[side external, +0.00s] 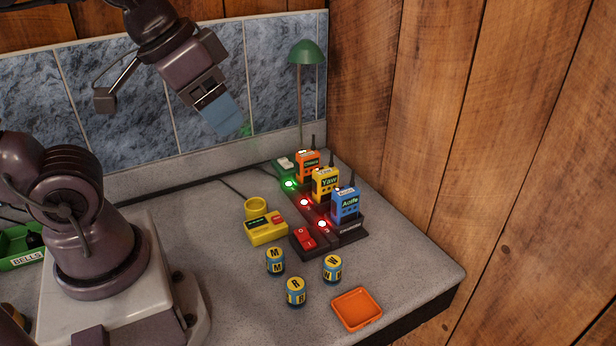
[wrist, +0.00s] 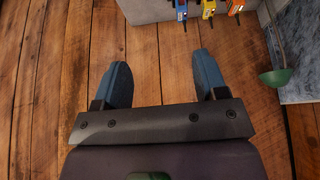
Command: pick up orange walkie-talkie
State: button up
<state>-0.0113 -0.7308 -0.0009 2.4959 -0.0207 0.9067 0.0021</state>
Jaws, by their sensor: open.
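The orange walkie-talkie (side external: 307,166) stands upright at the far end of a dark charging rack (side external: 347,240), beside a green lit lamp. It also shows at the top right of the wrist view (wrist: 235,6). A yellow walkie-talkie (side external: 325,184) and a blue walkie-talkie (side external: 345,204) stand in the same row, each beside a red lit lamp. My gripper (side external: 226,122) is up above the counter, left of the row and apart from it. In the wrist view its two blue fingers (wrist: 158,80) are spread with nothing between them.
A green lamp (side external: 307,53) stands behind the row, near the wall corner. A yellow box (side external: 267,228), several labelled cylinders (side external: 296,291) and an orange tray (side external: 357,308) sit in front. A wooden wall (side external: 450,130) closes the right side.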

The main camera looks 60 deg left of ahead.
jog(key=w+a+f+n+h, duration=0.3)
jog(key=w+f+n+h, duration=0.85)
jog(key=n, duration=0.35)
jog(key=n+t+y, duration=1.1)
jog(key=n+t, duration=0.2)
jog(key=n, duration=0.7)
send_near(298, 161)
jog(key=shift+f, duration=0.15)
jog(key=shift+w+a+f+n+y, duration=0.15)
jog(key=shift+f+n+y, duration=0.1)
jog(key=shift+n, duration=0.15)
jog(key=w, duration=0.7)
jog(key=shift+w+r, duration=0.1)
jog(key=shift+w+d+r, duration=0.1)
jog(key=shift+w+r, duration=0.05)
jog(key=shift+w, duration=0.75)
jog(key=shift+w+d+r, duration=0.1)
jog(key=shift+w, duration=0.8)
jog(key=shift+w+d+r, duration=0.1)
jog(key=shift+w+r, duration=0.05)
jog(key=shift+w, duration=0.75)
grip_shut()
